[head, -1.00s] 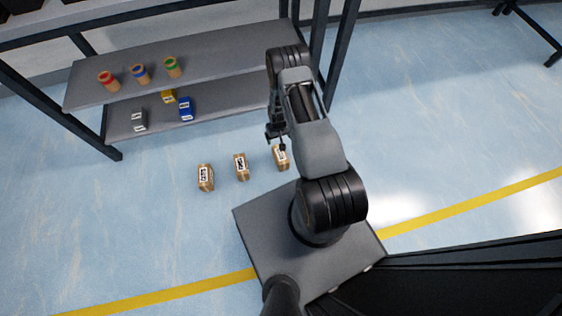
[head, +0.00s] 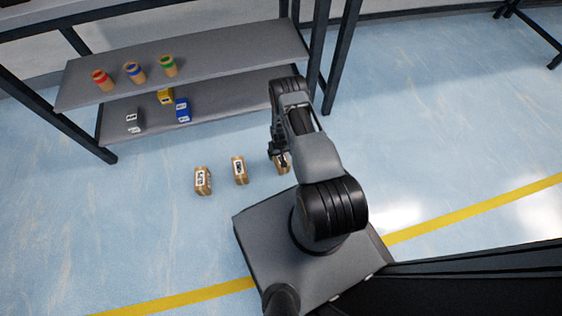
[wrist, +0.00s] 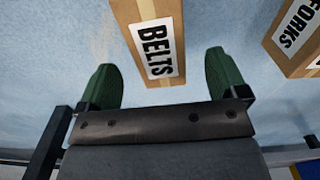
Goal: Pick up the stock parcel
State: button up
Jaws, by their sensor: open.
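Three brown parcels with white labels stand in a row on the floor: a left one (head: 202,180), a middle one (head: 239,170) and a right one (head: 284,165). The left and middle labels are too small to read in the head view. My gripper (head: 278,153) is at the right parcel and partly hides it. In the wrist view, my open gripper (wrist: 162,82) has its green fingers on either side of the near end of a parcel labelled BELTS (wrist: 152,30), with gaps at both sides. A parcel labelled FORKS (wrist: 296,38) is to its right. No readable label says stock.
A two-level grey shelf (head: 225,62) stands behind the parcels. It holds red-, blue- and green-banded cans (head: 136,72) on top and yellow, blue and grey items (head: 182,110) below. Blue floor is clear left of the parcels.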

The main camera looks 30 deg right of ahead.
aim_at(277, 159)
notch_tip(277, 159, down, 4)
jog(key=shift+d+f+b, duration=0.1)
jog(key=shift+d+b, duration=0.05)
jog(key=shift+b, duration=0.7)
jog(key=c, duration=1.2)
jog(key=shift+o, duration=0.2)
jog(key=shift+r, duration=0.2)
